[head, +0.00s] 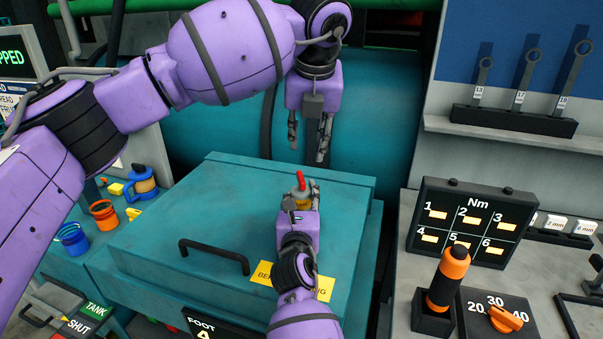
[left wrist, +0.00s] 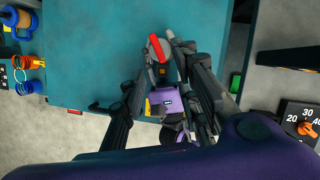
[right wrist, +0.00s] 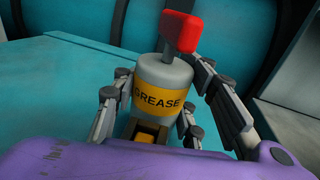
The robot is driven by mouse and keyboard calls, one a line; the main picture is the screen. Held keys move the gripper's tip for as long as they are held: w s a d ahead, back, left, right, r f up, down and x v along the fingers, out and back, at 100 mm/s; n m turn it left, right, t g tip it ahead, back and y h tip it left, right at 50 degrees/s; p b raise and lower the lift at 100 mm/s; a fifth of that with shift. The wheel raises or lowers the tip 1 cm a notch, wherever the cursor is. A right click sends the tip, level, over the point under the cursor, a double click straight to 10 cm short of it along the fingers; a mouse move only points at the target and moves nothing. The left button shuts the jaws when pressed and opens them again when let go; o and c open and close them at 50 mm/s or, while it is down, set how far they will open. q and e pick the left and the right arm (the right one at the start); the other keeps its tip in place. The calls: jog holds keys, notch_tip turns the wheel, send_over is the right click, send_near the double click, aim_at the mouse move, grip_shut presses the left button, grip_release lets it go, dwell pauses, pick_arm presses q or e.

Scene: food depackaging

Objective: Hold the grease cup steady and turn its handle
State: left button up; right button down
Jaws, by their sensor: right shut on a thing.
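The grease cup (right wrist: 150,72) is a grey cylinder with a yellow GREASE label and a red handle (right wrist: 180,32) on a stem at its top. In the head view the cup stands at the far part of the teal lid, its red handle (head: 300,179) uppermost. My right gripper (head: 300,196) is shut around the cup's body, one finger on each side. My left gripper (head: 308,152) hangs above and slightly beyond the cup, fingers down, apart and empty. In the left wrist view the red handle (left wrist: 157,48) shows near the open fingers, not between touching pads.
The teal lid (head: 170,220) has a black bar handle (head: 213,257) and a yellow label. Blue and orange cups (head: 72,238) stand at left. At right are a torque panel (head: 470,222), an orange-handled driver (head: 448,278) and hanging wrenches (head: 525,75).

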aim_at(301, 176)
pick_arm(q)
jog(key=w+f+n, duration=0.1)
jog(key=f, duration=0.2)
jog(key=w+f, duration=0.2)
jog(key=f, duration=0.2)
jog(key=w+a+f+n, duration=0.1)
jog(key=f, duration=0.3)
jog(key=shift+w+a+n, duration=0.1)
jog(key=shift+w+n, duration=0.2)
